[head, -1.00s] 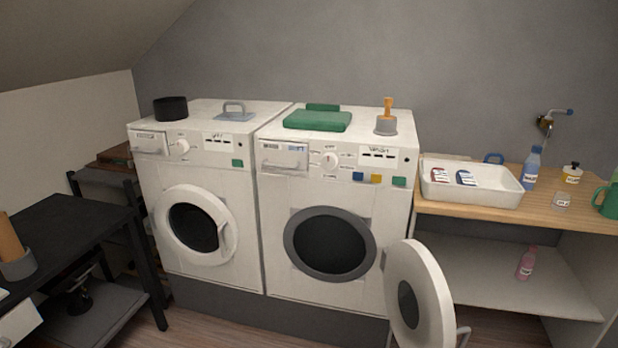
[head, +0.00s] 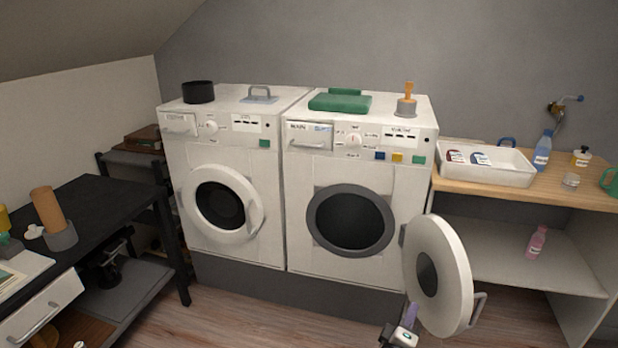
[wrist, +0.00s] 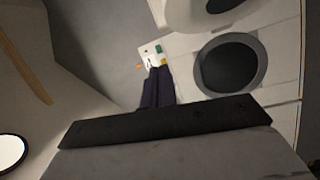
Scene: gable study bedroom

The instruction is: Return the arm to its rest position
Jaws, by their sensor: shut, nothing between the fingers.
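My gripper (head: 412,311) shows at the bottom of the head view, low in front of the right washing machine (head: 303,205) and just left of its open door (head: 446,275). In the wrist view its two dark fingers (wrist: 155,72) lie together, with nothing between them. The rest of my arm is mostly out of the head view.
The open round door stands out close to my gripper. The left machine's door (head: 249,226) is shut. A black table (head: 105,203) stands left, and a wooden counter (head: 560,192) with a white tray (head: 512,173) stands right. Floor (head: 300,318) shows between them.

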